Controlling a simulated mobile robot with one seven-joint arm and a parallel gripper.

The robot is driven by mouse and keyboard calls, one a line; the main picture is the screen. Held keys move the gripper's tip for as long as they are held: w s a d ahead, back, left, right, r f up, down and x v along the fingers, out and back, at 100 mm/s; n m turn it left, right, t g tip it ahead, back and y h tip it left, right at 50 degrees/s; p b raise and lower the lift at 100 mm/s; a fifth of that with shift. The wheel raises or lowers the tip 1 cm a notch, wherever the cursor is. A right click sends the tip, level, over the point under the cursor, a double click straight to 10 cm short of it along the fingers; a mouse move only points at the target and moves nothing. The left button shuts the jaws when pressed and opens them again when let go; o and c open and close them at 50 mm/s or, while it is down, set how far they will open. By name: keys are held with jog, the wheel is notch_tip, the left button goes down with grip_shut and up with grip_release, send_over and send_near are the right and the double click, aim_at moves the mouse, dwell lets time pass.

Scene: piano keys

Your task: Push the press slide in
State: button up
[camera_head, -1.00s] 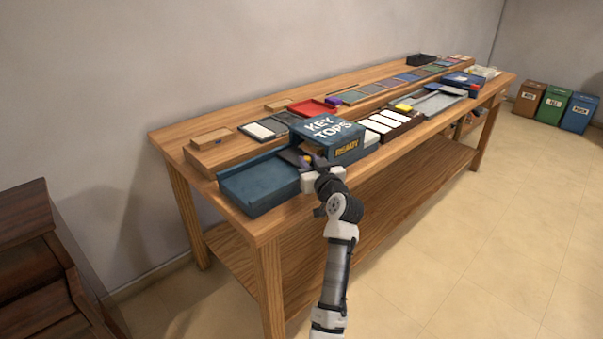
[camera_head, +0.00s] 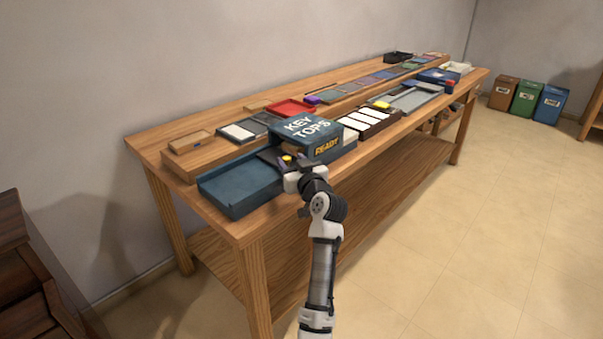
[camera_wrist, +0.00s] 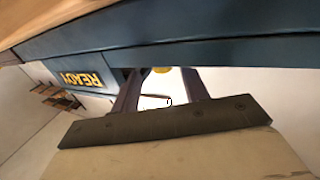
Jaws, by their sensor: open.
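The press is a blue box marked KEY TOPS and READY (camera_head: 314,139), with a low blue tray (camera_head: 235,186) running out to its left. A dark slide plate (camera_head: 270,157) lies in the tray against the box's left side. A yellow knob (camera_head: 287,158) shows beside it. My gripper (camera_head: 290,168) is at the front edge of the tray, just left of the box. In the wrist view its two fingers (camera_wrist: 162,88) are apart, with the yellow knob (camera_wrist: 162,70) between their tips. Whether they touch it I cannot tell. My gripper partly hides the slide.
The press stands on a long wooden bench (camera_head: 150,150). Right of it are a tray of white key tops (camera_head: 368,122) and a grey tray (camera_head: 408,98). A red tray (camera_head: 290,108) is behind. The floor in front of the bench is clear.

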jog(key=b+v, duration=0.2)
jog(key=v, duration=1.1)
jog(key=shift+d, duration=0.1)
